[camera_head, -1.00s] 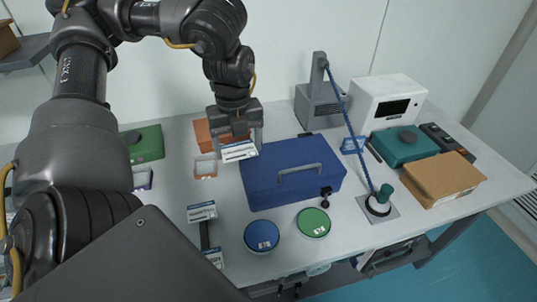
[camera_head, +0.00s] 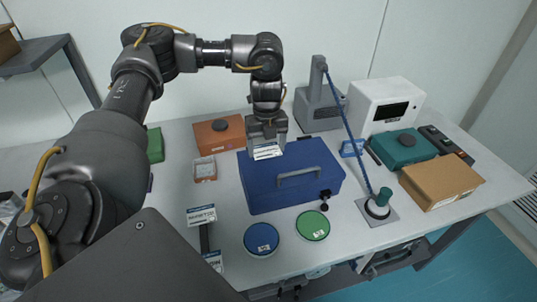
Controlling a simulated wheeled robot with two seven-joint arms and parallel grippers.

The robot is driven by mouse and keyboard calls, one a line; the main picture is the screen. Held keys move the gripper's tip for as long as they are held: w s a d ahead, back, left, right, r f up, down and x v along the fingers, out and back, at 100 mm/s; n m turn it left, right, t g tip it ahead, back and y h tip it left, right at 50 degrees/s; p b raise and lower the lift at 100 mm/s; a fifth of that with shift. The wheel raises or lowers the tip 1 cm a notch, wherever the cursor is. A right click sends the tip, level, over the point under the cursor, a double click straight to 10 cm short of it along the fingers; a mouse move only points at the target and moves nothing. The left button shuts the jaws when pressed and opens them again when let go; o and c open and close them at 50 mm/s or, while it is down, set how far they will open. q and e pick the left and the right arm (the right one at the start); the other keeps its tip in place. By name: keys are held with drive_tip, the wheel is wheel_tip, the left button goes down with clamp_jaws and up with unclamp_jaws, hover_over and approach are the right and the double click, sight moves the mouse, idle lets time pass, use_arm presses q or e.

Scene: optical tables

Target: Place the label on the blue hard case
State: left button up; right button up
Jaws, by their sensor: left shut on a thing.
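The blue hard case (camera_head: 290,188) lies closed on the table, its grey handle on the front part of the lid. My left gripper (camera_head: 267,146) is shut on the white label (camera_head: 267,152), which has a dark printed band. It holds the label over the rear left part of the case lid. I cannot tell whether the label touches the lid. My right gripper is not in view.
Round blue (camera_head: 261,238) and green (camera_head: 313,225) tins stand in front of the case. An orange box (camera_head: 219,138) and a small tray (camera_head: 205,169) are at its left. A blue-stemmed device (camera_head: 378,204), teal case (camera_head: 403,148) and cardboard box (camera_head: 441,181) are at its right.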

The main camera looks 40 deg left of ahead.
sight(268, 150)
use_arm(q)
drive_tip(key=shift+w+f, duration=0.3)
drive_tip(key=shift+f, duration=0.1)
wheel_tip(268, 150, down, 3)
drive_tip(key=shift+w+a+f, duration=0.1)
drive_tip(key=shift+w+f, duration=0.05)
drive_tip(key=shift+f, duration=0.15)
